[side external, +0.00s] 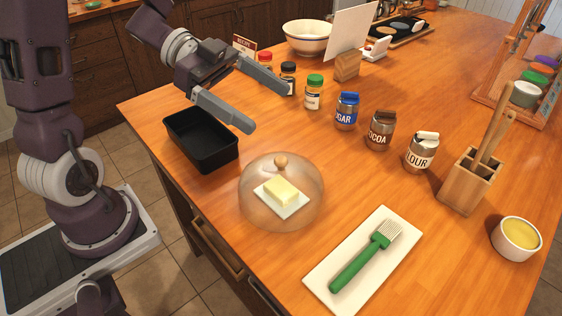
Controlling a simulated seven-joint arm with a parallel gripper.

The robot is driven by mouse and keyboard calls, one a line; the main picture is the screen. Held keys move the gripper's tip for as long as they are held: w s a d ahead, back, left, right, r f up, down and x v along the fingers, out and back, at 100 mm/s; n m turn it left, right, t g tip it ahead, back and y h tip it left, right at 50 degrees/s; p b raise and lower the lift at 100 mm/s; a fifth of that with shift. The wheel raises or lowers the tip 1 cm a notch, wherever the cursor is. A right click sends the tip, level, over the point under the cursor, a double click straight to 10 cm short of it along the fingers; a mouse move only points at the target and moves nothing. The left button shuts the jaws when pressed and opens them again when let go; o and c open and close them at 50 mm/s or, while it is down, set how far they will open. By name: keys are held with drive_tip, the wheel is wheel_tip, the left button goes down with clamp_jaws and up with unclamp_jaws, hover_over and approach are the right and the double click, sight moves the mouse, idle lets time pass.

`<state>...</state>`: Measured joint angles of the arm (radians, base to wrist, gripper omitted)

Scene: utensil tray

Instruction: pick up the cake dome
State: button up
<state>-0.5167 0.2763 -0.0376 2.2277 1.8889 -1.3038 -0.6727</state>
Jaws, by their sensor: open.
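The cake dome (256,207) is a clear, faintly tinted cover with a round wooden knob (281,161) on top. It stands upright on the wooden counter near its front edge. Through it I see a yellow block of butter (282,190) on a small white dish (289,209). My gripper (268,108) is open and empty. Its two long grey fingers point to the lower right in the picture, above the counter and apart from the dome. The lower finger's tip appears above and to the left of the knob.
A black loaf pan (202,148) stands left of the dome. A white board (335,279) with a green-handled brush (362,262) lies to its right. Spice jars (313,92), sugar (347,111), cocoa (381,130) and flour (421,153) tins stand behind. A wooden utensil holder (468,181) is farther right.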

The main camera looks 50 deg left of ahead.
approach(285, 165)
drive_tip(key=x, duration=0.2)
drive_tip(key=f+x, duration=0.1)
drive_tip(key=x, duration=0.2)
drive_tip(key=shift+a, duration=0.2)
drive_tip(key=x, duration=0.7)
drive_tip(key=shift+w+r, duration=0.25)
drive_tip(key=shift+w, duration=0.05)
drive_tip(key=shift+a+f, duration=0.1)
drive_tip(key=c, duration=1.7)
